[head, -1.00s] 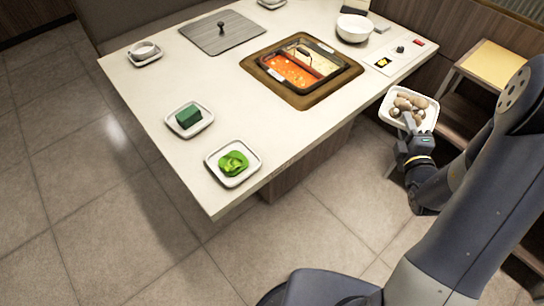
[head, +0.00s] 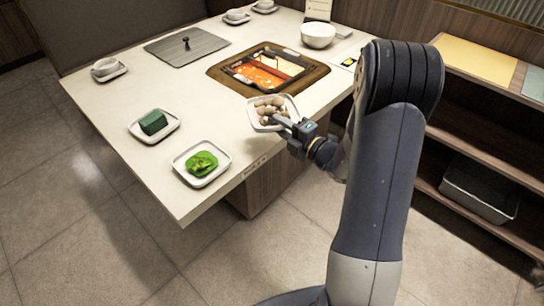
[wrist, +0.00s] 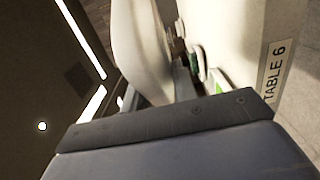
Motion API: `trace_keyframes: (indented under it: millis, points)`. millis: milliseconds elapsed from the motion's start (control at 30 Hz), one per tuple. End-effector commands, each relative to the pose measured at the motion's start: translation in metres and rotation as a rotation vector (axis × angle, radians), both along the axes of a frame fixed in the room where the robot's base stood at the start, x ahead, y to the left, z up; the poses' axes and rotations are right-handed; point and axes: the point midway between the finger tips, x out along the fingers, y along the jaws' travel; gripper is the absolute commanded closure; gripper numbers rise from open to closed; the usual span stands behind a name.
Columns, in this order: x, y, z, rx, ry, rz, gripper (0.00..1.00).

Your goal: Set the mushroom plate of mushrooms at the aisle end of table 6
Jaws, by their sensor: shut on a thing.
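The white plate of mushrooms (head: 254,121) is in the head view, with several brown and tan mushrooms (head: 270,105) on it. My gripper (head: 293,125) is shut on the near right rim of the plate. The plate is held roughly level by the near right edge of the table (head: 245,155); I cannot tell whether it touches the top. In the wrist view the plate's pale underside (wrist: 140,45) fills the upper middle. A label reading TABLE 6 (wrist: 275,75) shows on the table's edge there.
A plate of green leaves (head: 186,177) and a plate with a dark green block (head: 134,131) stand near the table's front left. A hot pot (head: 233,81) with red and pale broth is set into the table. A wooden shelf (head: 455,135) stands at the right. Bare tabletop lies between the leaves and the pot.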

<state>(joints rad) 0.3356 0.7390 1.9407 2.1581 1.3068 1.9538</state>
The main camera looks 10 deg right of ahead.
Motion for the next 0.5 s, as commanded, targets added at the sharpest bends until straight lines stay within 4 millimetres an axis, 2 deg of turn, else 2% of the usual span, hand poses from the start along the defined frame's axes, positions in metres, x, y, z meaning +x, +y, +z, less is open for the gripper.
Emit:
trace_keyframes:
  millis: [33, 233, 500]
  points:
    - [0.001, -0.001, -0.008, -0.002, -0.002, 0.010, 1.00]
    - [0.001, -0.002, -0.023, -0.007, 0.006, 0.031, 1.00]
    - [0.000, -0.002, -0.067, -0.005, 0.007, 0.031, 1.00]
